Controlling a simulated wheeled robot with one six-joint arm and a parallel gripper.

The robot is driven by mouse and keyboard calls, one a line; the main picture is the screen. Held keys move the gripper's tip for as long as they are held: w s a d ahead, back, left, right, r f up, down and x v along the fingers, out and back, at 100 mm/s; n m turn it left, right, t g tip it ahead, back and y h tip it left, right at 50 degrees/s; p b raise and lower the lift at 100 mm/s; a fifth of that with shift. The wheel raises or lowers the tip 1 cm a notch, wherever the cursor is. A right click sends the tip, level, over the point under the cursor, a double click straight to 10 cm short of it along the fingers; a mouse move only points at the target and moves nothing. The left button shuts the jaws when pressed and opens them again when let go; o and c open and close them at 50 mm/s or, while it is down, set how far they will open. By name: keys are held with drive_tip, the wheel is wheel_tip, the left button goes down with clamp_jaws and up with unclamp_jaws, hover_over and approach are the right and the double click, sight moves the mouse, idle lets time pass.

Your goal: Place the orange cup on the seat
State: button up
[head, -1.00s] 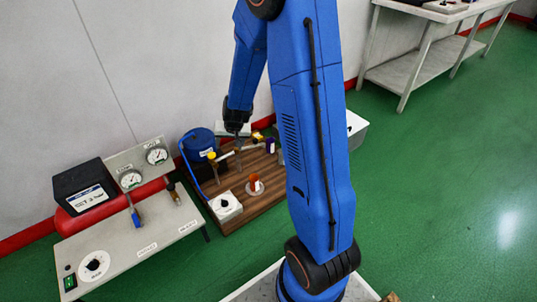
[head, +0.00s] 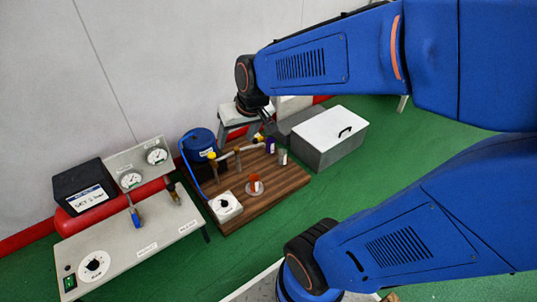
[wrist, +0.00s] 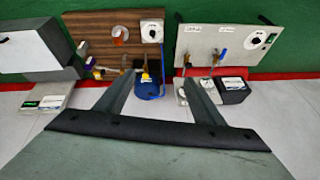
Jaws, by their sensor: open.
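The small orange cup (head: 254,183) stands on the wooden board, at a pale round disc (head: 262,190) that looks like the seat. I cannot tell how exactly it sits there. The cup also shows in the wrist view (wrist: 118,40), near the top, on or against the pale disc. My gripper (wrist: 158,74) is open and empty, its two dark fingers spread wide in the wrist view. In the head view my gripper (head: 268,118) is above the back of the board, well away from the cup. The fingertips are hard to make out there.
The wooden board (head: 285,192) also bears a blue pot (head: 199,146), a piped valve assembly, a white dial box (head: 226,207) and small bottles. A grey box with a white lid (head: 330,130) stands right. A gauge bench (head: 130,240) stands left. Green floor is open in front.

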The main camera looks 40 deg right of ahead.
drive_tip(key=s+d+r+n+h, duration=0.1)
drive_tip(key=s+r, duration=0.3)
drive_tip(key=s, duration=1)
drive_tip(key=shift+s, duration=0.15)
drive_tip(key=shift+c, duration=0.2)
idle(0.3)
